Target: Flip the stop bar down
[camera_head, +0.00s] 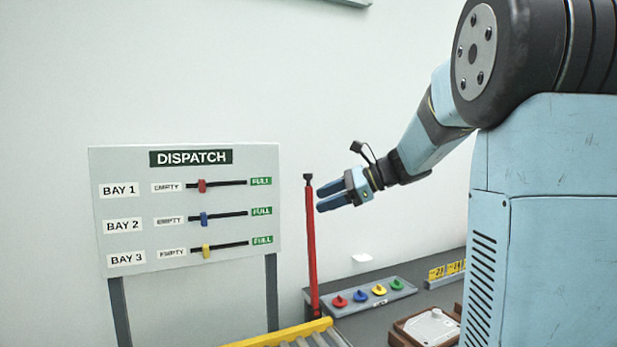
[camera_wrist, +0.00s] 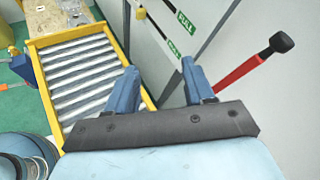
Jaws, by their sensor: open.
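The red stop bar (camera_head: 311,250) stands upright at the end of the roller conveyor, with a black knob on top. My gripper (camera_head: 322,196) is open and empty, level with the upper part of the bar and just to its right in the head view. In the wrist view, the bar (camera_wrist: 240,73) lies to the right of my blue fingers (camera_wrist: 160,80), outside the gap between them. I cannot tell whether a finger touches the bar. The bar's lower end is hidden behind my gripper in the wrist view.
A dispatch board (camera_head: 185,240) with three sliders stands left of the bar. The yellow-framed roller conveyor (camera_wrist: 88,38) runs below. A grey panel with coloured knobs (camera_head: 372,308) and a brown tray (camera_head: 398,330) lie on the dark bench to the right. A pale wall is behind.

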